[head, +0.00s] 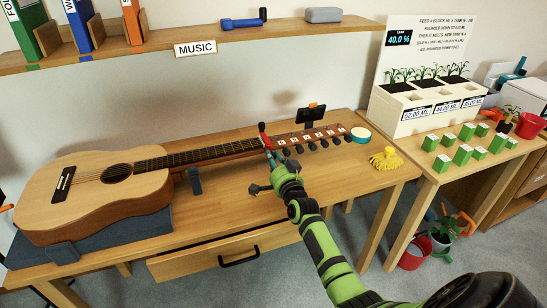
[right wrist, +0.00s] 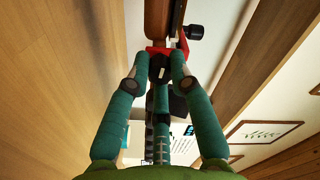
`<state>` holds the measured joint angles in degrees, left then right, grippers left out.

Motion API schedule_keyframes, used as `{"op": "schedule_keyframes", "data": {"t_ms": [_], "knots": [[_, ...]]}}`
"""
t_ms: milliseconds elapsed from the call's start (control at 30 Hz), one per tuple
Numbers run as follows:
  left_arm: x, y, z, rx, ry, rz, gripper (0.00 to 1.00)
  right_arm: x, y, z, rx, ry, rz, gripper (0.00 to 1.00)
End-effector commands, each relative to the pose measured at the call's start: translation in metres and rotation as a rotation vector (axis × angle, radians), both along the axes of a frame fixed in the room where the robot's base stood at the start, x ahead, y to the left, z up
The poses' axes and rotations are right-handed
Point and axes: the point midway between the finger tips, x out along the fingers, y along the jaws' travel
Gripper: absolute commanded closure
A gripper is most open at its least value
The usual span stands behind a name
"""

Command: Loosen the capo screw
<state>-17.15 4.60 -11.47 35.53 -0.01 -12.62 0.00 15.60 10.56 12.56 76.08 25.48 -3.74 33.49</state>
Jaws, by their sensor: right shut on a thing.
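An acoustic guitar (head: 112,190) lies on the wooden table with its neck pointing right. A red capo (head: 263,128) sits around the neck close to the headstock; it also shows in the right wrist view (right wrist: 155,52). My right gripper (head: 270,162) reaches the neck from the front, just below the capo. The fingers hide most of this piece. My left gripper is not in view.
A blue-grey cradle (head: 100,238) supports the guitar body, and a small stand (head: 195,181) is under the neck. The front drawer (head: 225,252) is partly open.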

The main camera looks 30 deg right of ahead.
Motion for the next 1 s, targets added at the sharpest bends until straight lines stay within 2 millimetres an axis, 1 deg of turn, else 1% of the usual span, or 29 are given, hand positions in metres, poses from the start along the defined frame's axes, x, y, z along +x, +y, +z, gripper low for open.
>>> {"op": "schedule_keyframes", "data": {"t_ms": [200, 500, 700, 1000], "knots": [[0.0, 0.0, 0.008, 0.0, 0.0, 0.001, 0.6, -0.001, -0.001, -0.002, -0.202, 0.055, -0.001, 1.0], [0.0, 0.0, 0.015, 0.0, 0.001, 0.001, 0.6, -0.002, -0.002, -0.004, -0.444, 0.114, -0.001, 1.0], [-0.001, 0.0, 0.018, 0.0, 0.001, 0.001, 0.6, -0.002, -0.002, -0.004, -0.555, 0.141, -0.002, 1.0], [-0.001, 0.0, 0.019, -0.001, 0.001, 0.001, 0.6, -0.002, -0.003, -0.005, -0.639, 0.162, -0.001, 1.0]]}}
